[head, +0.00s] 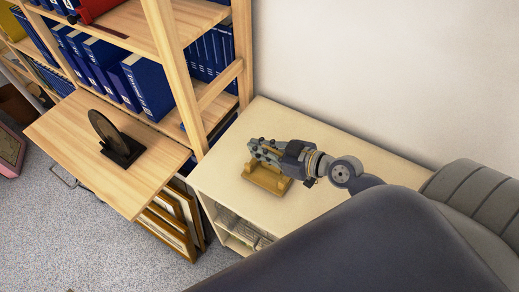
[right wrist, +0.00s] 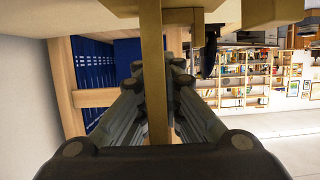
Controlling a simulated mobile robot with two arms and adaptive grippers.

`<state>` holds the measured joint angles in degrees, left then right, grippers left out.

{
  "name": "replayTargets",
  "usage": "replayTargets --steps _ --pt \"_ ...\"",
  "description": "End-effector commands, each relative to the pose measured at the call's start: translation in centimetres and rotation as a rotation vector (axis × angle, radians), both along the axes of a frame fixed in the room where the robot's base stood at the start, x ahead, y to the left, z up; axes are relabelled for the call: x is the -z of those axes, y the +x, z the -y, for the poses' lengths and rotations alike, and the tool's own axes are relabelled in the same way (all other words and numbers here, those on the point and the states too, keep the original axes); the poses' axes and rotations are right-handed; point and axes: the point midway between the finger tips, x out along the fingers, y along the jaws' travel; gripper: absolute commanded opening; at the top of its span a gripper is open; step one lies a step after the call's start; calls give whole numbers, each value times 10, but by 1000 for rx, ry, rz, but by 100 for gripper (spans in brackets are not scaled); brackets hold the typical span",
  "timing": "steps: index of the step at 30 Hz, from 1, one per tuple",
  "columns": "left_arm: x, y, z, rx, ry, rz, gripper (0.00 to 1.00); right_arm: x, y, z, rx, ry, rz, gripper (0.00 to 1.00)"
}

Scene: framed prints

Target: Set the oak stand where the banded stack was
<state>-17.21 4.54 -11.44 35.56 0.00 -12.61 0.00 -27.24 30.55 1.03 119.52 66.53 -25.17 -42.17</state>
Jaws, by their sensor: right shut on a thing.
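The oak stand (head: 268,180) is a small yellow-brown wooden piece at the top of the low cream cabinet (head: 320,172). My right gripper (head: 256,149) reaches in from the right and is shut on the stand's upper part. In the right wrist view the stand's wooden bar (right wrist: 152,75) runs between the two fingers of my right gripper (right wrist: 156,92). The gripper partly covers the stand in the head view, and I cannot tell whether its base touches the cabinet top. I cannot make out a banded stack. My left gripper is out of view.
A black disc (head: 105,127) on a black stand (head: 123,150) occupies the fold-out wooden shelf (head: 70,143) at left. Blue binders (head: 150,88) fill the wooden shelving behind. Framed prints (head: 165,225) lean below the shelf. The cabinet top behind the gripper is clear.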

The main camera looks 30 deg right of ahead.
Motion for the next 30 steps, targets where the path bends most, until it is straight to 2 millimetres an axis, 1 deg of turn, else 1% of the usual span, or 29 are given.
replayTargets --steps 2,9,13,15,16,25,29,30 --pt "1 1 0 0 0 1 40 5 1 0 1 2 2 0" --pt "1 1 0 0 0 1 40 6 1 0 1 0 3 0" --pt "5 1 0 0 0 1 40 10 0 0 -1 -1 3 0" --pt "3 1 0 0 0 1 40 9 0 0 0 0 1 19" --pt "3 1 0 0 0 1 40 9 0 0 0 0 1 26" --pt "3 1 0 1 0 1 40 9 0 0 0 1 1 27" --pt "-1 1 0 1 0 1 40 5 0 0 1 1 2 27" --pt "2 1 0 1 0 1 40 7 -2 1 1 -2 0 27"
